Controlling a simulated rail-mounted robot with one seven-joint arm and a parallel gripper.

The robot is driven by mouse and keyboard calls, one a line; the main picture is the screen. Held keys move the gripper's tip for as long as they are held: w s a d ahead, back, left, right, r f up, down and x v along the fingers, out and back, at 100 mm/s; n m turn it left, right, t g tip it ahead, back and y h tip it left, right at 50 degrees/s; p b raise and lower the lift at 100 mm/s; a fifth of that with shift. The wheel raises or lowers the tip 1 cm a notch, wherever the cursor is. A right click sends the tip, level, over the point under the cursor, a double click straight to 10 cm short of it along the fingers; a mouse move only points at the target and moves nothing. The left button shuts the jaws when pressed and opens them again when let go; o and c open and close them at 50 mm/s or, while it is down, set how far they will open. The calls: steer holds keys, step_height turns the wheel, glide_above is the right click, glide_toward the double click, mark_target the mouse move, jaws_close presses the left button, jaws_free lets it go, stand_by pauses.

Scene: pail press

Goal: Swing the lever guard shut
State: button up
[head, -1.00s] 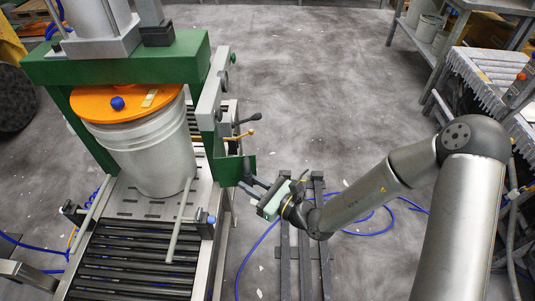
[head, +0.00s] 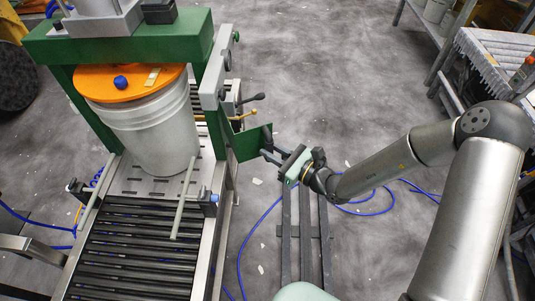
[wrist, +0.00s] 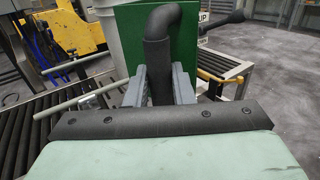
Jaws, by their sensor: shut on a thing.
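The lever guard is a flat green plate (head: 253,143) at the right side of the green press frame (head: 120,40). It stands out to the right, below the black-knobbed lever (head: 250,99) and the brass-coloured lever (head: 243,116). Its black handle (wrist: 158,70) rises between my fingers in the wrist view. My gripper (head: 274,159) is shut on that handle, to the right of the plate. In the wrist view, the green plate (wrist: 190,52) is behind the handle. The handle's lower end is hidden by my gripper.
A white pail (head: 155,135) with an orange lid (head: 125,84) stands under the press. A roller conveyor (head: 130,255) runs toward the front. Dark rails (head: 305,240) and a blue hose (head: 243,240) lie on the floor. A rack (head: 490,60) stands right; floor between is open.

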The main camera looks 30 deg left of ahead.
steer(key=shift+w+d, duration=0.15)
steer(key=shift+w, duration=0.6)
steer(key=shift+w+d, duration=0.1)
steer(key=shift+w, duration=0.65)
steer(key=shift+w+a, duration=0.2)
steer(key=shift+w, duration=2.4)
steer(key=shift+w+a+b, duration=0.15)
steer(key=shift+w+a, duration=0.15)
steer(key=shift+w, duration=0.5)
steer(key=shift+w+a+b, duration=0.2)
steer(key=shift+w+a, duration=0.05)
steer(key=shift+w, duration=0.6)
steer(key=shift+w+a+b, duration=0.15)
steer(key=shift+w+a, duration=0.15)
steer(key=shift+w, duration=0.5)
steer(key=shift+w+a+b, duration=0.25)
steer(key=shift+w+a, duration=0.2)
steer(key=shift+w, duration=0.25)
steer(key=shift+w+a+b, duration=0.25)
steer(key=shift+w+a, duration=0.25)
steer(key=shift+w, duration=0.25)
steer(key=shift+w+a+b, duration=0.25)
steer(key=shift+w+a, duration=0.2)
steer(key=shift+w, duration=0.25)
steer(key=o, duration=1)
